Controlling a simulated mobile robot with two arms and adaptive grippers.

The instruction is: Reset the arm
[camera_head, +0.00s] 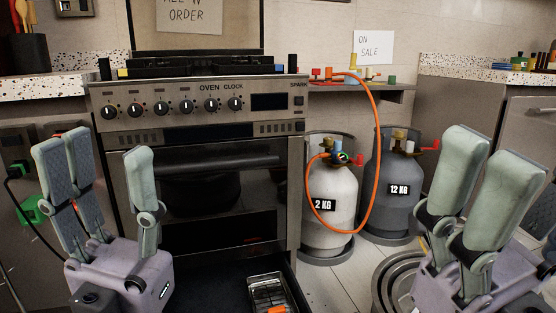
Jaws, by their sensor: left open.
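My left gripper (108,185) stands upright at the lower left, in front of the oven. Its pale green finger pads are spread apart, with nothing between them. My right gripper (482,195) is at the lower right, in front of the cabinet and the gas bottles. Its pads point up and tilt to the right. They overlap in this view, so how far they are spread is unclear, and I see nothing held in it.
Round metal cookware (395,280) sits beside my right gripper.

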